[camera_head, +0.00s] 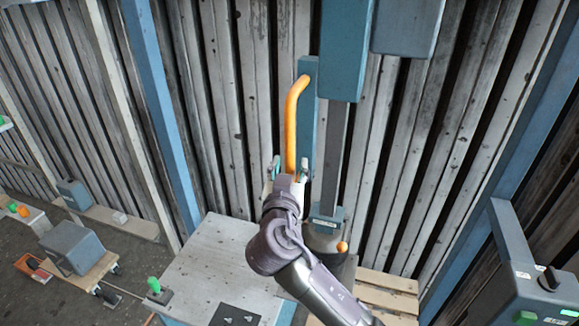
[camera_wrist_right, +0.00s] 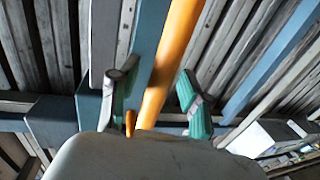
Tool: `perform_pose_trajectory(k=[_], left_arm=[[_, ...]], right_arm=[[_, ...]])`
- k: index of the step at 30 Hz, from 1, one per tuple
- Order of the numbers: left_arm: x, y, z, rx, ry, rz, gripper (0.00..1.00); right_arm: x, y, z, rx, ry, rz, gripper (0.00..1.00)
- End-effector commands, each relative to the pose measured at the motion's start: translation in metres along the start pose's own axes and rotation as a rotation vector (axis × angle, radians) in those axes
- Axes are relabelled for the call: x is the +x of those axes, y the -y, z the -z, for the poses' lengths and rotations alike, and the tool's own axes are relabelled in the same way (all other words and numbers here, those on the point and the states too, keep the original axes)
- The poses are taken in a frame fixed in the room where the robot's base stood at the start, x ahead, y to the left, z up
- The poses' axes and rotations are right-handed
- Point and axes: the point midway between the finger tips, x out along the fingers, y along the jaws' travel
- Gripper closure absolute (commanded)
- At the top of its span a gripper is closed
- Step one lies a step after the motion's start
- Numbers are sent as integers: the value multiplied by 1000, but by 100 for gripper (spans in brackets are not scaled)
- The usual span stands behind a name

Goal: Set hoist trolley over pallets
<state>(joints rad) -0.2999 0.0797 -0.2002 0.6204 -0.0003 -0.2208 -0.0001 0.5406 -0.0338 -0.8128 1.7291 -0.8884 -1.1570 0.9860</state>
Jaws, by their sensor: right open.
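An orange bar handle (camera_head: 292,110), bent at its top, is fixed to a narrow blue plate (camera_head: 309,105) in front of the wall. It belongs to the blue hoist trolley (camera_head: 344,45), whose dark column runs down to a blue block (camera_head: 328,219). My right gripper (camera_head: 289,168) is open, with one finger on each side of the handle's lower part. In the right wrist view the handle (camera_wrist_right: 170,65) runs between the two spread fingers (camera_wrist_right: 158,75); contact cannot be told. Pale wooden pallet slats (camera_head: 388,297) show at the bottom, partly behind my right arm. My left gripper is out of view.
A grey-topped table (camera_head: 205,265) with a green-knobbed lever (camera_head: 154,287) stands left of my right arm. A blue-grey control box (camera_head: 540,295) is at the lower right. A grey box on a wooden cart (camera_head: 85,272) stands far left. Blue posts and a slatted wall close off the back.

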Motion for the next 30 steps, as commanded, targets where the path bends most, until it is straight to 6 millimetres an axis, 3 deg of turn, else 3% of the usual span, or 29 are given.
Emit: perform_pose_trajectory(k=[6, 15, 25, 30], left_arm=[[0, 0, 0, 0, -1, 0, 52], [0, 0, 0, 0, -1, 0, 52], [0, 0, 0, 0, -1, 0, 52], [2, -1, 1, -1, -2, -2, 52]], right_arm=[[0, 0, 0, 0, 0, 0, 54], [0, 0, 0, 0, 0, 0, 100], [0, -1, 0, 0, 1, 0, 100], [1, -20, -2, 1, 3, -5, 100]])
